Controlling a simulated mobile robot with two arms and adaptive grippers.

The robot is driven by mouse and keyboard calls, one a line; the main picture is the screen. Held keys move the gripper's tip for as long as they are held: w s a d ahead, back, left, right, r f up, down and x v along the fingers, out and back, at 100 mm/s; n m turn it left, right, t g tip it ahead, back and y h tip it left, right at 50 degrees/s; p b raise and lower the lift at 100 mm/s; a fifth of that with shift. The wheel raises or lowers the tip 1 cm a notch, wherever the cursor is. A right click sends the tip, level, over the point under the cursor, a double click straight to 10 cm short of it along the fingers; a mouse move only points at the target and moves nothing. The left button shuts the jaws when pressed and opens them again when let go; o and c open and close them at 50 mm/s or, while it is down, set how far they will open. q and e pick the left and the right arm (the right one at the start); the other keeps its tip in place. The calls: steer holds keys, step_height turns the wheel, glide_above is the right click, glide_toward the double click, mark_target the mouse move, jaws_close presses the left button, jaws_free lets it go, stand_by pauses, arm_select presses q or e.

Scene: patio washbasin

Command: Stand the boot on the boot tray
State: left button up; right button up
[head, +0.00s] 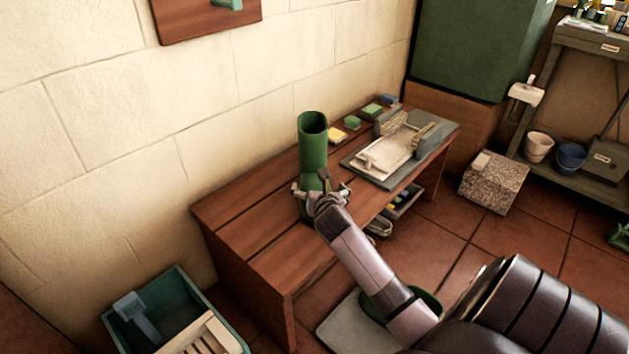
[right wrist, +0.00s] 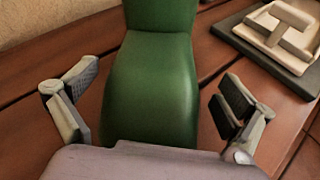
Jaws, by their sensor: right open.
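The green boot (head: 312,143) stands upright on the wooden bench (head: 240,212), near the wall. My right gripper (head: 322,190) is at its lower part. In the right wrist view my right gripper (right wrist: 155,108) is open, with one finger on each side of the boot (right wrist: 155,75) and a visible gap on both sides. A flat grey tray (head: 345,328), which looks like the boot tray, lies on the floor in front of the bench. A second green thing (head: 430,300), perhaps another boot, is there, mostly hidden by my arm. My left gripper is not in view.
A grey tray with a pale T-handled tool (head: 385,155) sits right of the boot on the bench. Sponges (head: 338,134) lie behind. A teal crate (head: 170,310) stands at lower left. A stone block (head: 493,182) stands on the tiled floor at right.

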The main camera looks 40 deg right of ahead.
steer(key=shift+c, duration=0.6)
steer(key=c, duration=1.9)
steer(key=shift+r, duration=0.1)
steer(key=shift+c, duration=0.2)
